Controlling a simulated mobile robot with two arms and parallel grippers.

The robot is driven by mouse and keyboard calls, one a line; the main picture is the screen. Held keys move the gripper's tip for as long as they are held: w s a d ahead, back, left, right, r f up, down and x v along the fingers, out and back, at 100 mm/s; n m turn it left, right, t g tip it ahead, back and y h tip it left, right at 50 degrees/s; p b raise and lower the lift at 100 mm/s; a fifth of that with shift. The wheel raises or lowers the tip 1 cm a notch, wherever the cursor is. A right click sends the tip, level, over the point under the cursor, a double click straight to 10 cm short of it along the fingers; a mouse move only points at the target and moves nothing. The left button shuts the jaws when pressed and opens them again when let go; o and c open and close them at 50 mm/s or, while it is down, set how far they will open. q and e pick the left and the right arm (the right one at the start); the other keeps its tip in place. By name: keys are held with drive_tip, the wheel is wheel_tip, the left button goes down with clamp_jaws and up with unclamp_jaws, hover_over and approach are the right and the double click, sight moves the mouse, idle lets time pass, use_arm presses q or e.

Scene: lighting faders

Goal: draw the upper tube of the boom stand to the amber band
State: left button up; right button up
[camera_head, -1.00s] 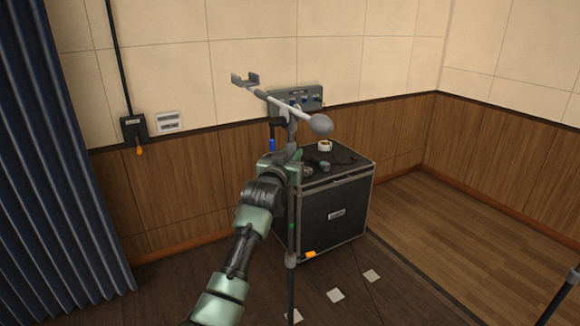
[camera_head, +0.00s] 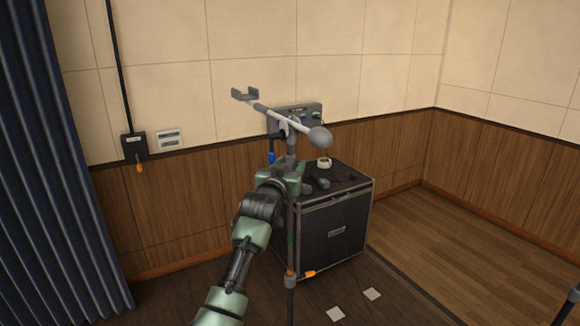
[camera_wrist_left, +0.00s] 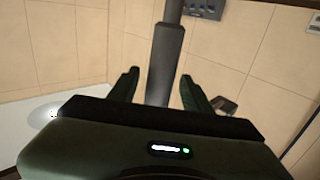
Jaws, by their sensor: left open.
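The boom stand's upper tube (camera_head: 290,225) stands upright, with a green mark on its lower part. A small amber patch (camera_head: 290,272) seems to show just above the dark collar (camera_head: 290,282), which has an orange lever (camera_head: 308,273). The grey boom (camera_head: 290,121) tilts across the top. My left gripper (camera_head: 289,172) is at the tube below the boom joint. In the left wrist view its open fingers (camera_wrist_left: 160,88) stand on either side of the grey tube (camera_wrist_left: 165,62), with gaps visible.
A black case (camera_head: 338,235) stands behind the stand, with a tape roll (camera_head: 324,163) and dark items on top. A control box (camera_head: 300,118) is on the wall. A blue curtain (camera_head: 60,160) hangs at left.

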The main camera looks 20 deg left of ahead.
use_arm(q)
drive_tip(key=shift+s+f, duration=0.1)
drive_tip(key=shift+s, duration=0.2)
drive_tip(key=s+b, duration=0.3)
drive_tip(key=s, duration=0.4)
drive_tip(key=shift+d, duration=0.25)
drive_tip(key=shift+s, duration=0.1)
